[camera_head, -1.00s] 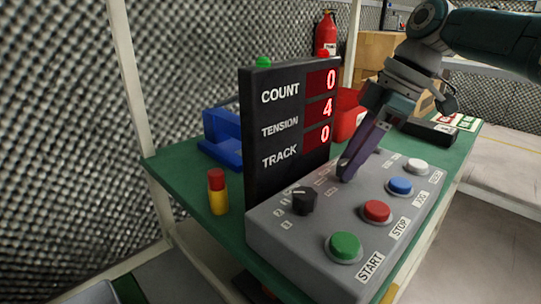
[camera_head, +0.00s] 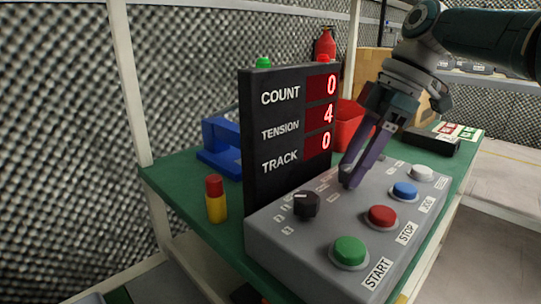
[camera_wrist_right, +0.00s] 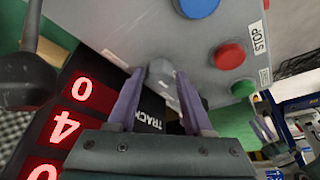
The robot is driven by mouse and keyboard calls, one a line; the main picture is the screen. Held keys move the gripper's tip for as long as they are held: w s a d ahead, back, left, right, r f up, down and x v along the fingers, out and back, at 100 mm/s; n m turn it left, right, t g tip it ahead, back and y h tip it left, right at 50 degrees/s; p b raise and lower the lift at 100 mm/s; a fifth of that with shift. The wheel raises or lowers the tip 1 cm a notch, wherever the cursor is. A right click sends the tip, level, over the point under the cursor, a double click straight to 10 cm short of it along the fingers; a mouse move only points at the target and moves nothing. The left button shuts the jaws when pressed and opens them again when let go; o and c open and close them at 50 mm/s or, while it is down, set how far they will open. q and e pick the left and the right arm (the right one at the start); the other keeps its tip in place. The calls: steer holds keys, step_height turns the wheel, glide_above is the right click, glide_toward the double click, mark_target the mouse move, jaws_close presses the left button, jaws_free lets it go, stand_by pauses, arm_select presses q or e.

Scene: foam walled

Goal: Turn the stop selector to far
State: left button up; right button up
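The grey control box (camera_head: 330,248) stands on the green table, with a small grey selector knob (camera_head: 347,174) near its display side. My right gripper (camera_head: 354,172) reaches down to this knob. In the right wrist view the knob (camera_wrist_right: 160,73) sits between the two fingertips (camera_wrist_right: 161,76), and the fingers are apart. Whether they touch its sides cannot be told. The knob's markings are too small or hidden to read. A larger black knob (camera_head: 306,205) with a numbered scale is nearer on the box. My left gripper is not in view.
Green (camera_head: 348,251), red (camera_head: 381,217), blue (camera_head: 404,191) and white (camera_head: 423,173) buttons line the box. The display (camera_head: 290,135) stands behind, reading 0, 4, 0. A red-yellow cylinder (camera_head: 216,199), blue object (camera_head: 222,143) and red bin (camera_head: 351,121) are also on the table.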

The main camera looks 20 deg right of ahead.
steer(key=o, duration=0.3)
steer(key=shift+r, duration=0.1)
steer(key=shift+d+r, duration=0.1)
steer(key=shift+r, duration=0.2)
steer(key=p+v, duration=0.3)
steer(key=v, duration=0.6)
steer(key=shift+p, duration=0.4)
steer(key=shift+d, duration=0.1)
